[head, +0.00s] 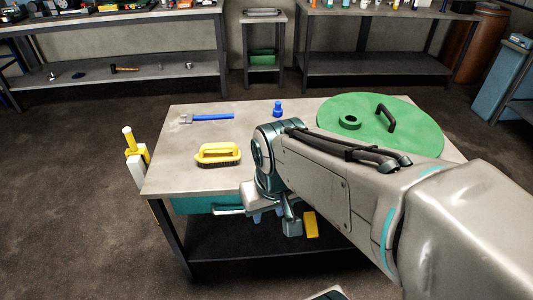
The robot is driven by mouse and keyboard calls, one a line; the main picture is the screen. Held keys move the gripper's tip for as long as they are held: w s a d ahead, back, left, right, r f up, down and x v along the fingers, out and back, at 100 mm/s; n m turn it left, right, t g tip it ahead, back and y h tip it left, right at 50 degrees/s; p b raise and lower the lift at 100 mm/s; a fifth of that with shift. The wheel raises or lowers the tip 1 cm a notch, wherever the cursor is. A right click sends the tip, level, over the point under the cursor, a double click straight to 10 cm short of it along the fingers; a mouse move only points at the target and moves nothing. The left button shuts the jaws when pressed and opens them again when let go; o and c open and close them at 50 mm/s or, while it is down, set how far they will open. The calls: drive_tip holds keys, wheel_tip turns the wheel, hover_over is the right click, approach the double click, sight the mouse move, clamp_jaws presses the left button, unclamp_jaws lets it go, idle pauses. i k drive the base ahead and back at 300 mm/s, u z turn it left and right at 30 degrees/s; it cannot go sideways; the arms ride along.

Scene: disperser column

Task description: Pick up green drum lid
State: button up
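The green drum lid (365,118) lies flat on the right part of the grey table, in the head view. It is a wide round disc with a dark arched handle (386,117) and a raised green ring (350,121) on top. Its near edge is partly hidden behind my arm. My gripper (268,217) hangs in front of the table's near edge, to the left of and nearer than the lid, and apart from it. Its fingers are small and partly hidden, so I cannot tell whether they are open or shut.
On the table (165,158) are a yellow brush (218,153), a blue-handled hammer (212,117) and a small blue object (278,109). A yellow and white item (133,150) is at the table's left side. Workbenches line the back wall, with open floor between.

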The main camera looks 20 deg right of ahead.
sight(385, 121)
drive_tip(key=z, duration=3.1)
drive_tip(key=i, duration=1.05)
drive_tip(key=u, duration=2.25)
drive_tip(key=i, duration=0.45)
drive_tip(key=z, duration=0.05)
